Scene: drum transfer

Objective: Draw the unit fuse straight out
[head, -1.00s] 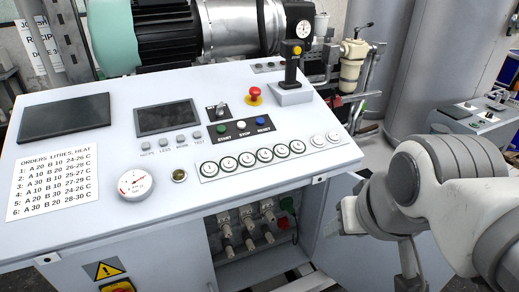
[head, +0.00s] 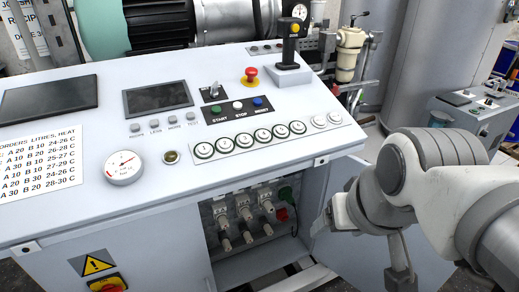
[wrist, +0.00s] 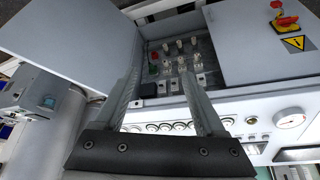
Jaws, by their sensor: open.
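An open compartment (head: 252,246) under the console holds several pale fuse-like plugs (head: 243,207) in a row, with light-tipped levers or plugs below them. I cannot tell which one is the unit fuse. In the wrist view, turned over, the same plugs (wrist: 180,63) show beyond and between my fingers. My gripper (wrist: 162,64) is open and empty, its two fingers apart and pointing toward the compartment. In the head view my gripper is at the right of the opening, mostly hidden by my own wrist. It appears clear of the plugs.
A green plug (head: 285,194) and a red one (head: 281,214) sit at the compartment's right side. An open door panel (head: 335,190) stands right of the opening. The console top (head: 110,222) overhangs it. A red-and-yellow emergency button (head: 251,75) is on top.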

